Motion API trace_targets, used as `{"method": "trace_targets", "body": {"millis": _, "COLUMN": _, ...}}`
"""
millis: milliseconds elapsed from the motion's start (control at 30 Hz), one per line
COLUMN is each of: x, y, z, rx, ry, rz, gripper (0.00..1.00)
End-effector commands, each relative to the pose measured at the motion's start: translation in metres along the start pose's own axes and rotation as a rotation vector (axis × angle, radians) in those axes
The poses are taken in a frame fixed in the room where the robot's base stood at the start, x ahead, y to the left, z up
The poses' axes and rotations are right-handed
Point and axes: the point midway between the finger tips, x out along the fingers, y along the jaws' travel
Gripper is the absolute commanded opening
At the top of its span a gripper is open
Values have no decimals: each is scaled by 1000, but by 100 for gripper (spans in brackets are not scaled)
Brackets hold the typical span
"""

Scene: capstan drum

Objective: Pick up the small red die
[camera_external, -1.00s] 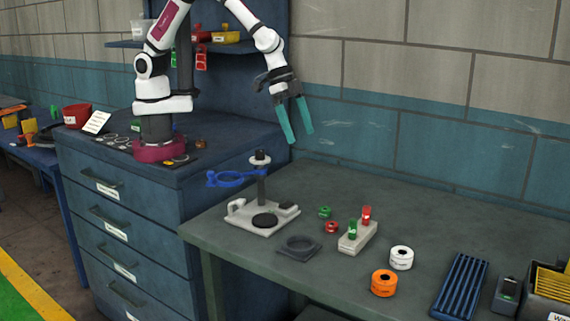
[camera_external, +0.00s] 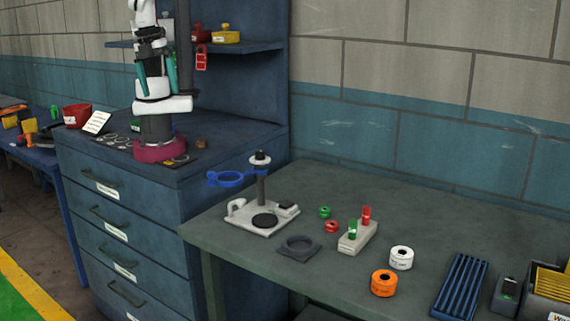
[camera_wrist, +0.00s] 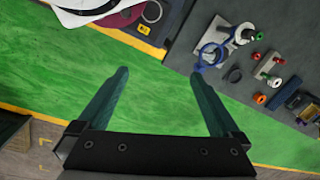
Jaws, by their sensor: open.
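Two small red pieces show on the green-grey bench in the external view: a low round red piece (camera_external: 331,226) and an upright red piece (camera_external: 366,214) standing in a pale block (camera_external: 358,237). I cannot tell which is the die. A small green piece (camera_external: 325,212) lies beside the low red one, and an upright green piece (camera_external: 352,227) shares the block. My gripper (camera_external: 157,76) is open and empty, far to the left of them in front of my own arm. In the wrist view my gripper's teal fingers (camera_wrist: 160,73) are spread over the green floor.
A white stand with a blue ring (camera_external: 225,178) is on the bench's left part. A dark square holder (camera_external: 299,247), white roll (camera_external: 401,257), orange roll (camera_external: 384,283) and blue ribbed tray (camera_external: 460,285) lie nearer the front. The bench's back is clear.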

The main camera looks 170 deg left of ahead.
Motion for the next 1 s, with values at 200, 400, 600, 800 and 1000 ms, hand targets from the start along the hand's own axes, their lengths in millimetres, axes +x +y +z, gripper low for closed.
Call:
{"method": "trace_targets", "body": {"millis": 200, "x": 3, "y": 13, "z": 18, "rx": 93, "ry": -30, "rz": -18, "gripper": 100}}
{"method": "trace_targets", "body": {"millis": 400, "x": 2, "y": 12, "z": 17, "rx": 90, "ry": -28, "rz": -18, "gripper": 77}}
{"method": "trace_targets", "body": {"millis": 600, "x": 2, "y": 12, "z": 16, "rx": 86, "ry": -28, "rz": -15, "gripper": 77}}
{"method": "trace_targets", "body": {"millis": 800, "x": 10, "y": 8, "z": -31, "rx": -420, "ry": -85, "rz": 317, "gripper": 77}}
{"method": "trace_targets", "body": {"millis": 1000, "x": 75, "y": -119, "z": -117, "rx": -1503, "ry": -69, "rz": 953, "gripper": 77}}
